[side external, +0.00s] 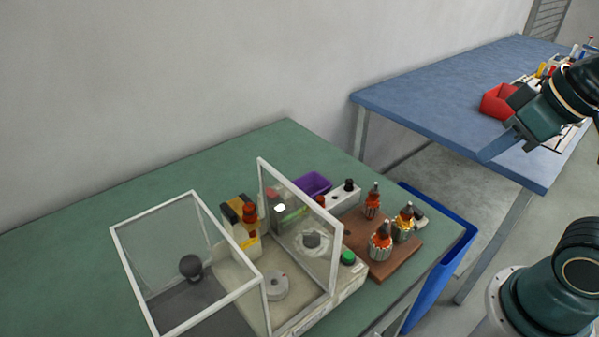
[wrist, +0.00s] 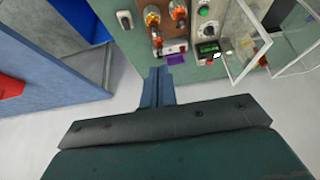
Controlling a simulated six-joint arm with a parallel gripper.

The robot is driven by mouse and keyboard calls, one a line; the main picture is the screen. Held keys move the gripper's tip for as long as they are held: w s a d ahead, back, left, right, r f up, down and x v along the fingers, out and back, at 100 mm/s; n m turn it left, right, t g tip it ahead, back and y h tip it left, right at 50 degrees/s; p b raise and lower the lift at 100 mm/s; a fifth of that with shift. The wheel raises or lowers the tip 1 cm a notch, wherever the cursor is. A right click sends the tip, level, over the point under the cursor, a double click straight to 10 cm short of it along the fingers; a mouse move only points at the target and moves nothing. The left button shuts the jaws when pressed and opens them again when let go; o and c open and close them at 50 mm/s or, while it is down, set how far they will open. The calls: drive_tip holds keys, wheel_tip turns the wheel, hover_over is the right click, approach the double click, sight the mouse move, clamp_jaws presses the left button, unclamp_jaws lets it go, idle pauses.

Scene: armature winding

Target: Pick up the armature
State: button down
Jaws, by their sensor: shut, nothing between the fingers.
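Several armatures with metal cores and orange-brown windings stand upright on a brown wooden board (side external: 408,255) on the green table. One armature (side external: 380,242) is at the board's front, one (side external: 403,222) is to its right, and one (side external: 372,201) is farther back. In the wrist view, armatures (wrist: 152,16) show at the top centre, beyond my fingers. My gripper (side external: 492,151) is high, over the near edge of the blue table, well apart from the armatures. Its fingers also show in the wrist view (wrist: 158,80), together and empty.
A winding machine with clear framed guards (side external: 340,240) stands left of the board. A purple tray (side external: 312,184) sits behind it. A blue bin (side external: 455,250) is beside the green table (side external: 80,245). A red bin (side external: 497,102) is on the blue table (side external: 420,95).

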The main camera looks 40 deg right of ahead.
drive_tip(key=c, duration=1.1)
unclamp_jaws()
drive_tip(key=shift+w, duration=0.1)
drive_tip(key=n+g, duration=0.6)
drive_tip(key=n, duration=0.6)
hover_over(386, 221)
drive_tip(key=shift+w+f, duration=0.1)
drive_tip(key=shift+f, duration=3.7)
drive_tip(key=shift+f, duration=4.3)
drive_tip(key=shift+f, duration=0.15)
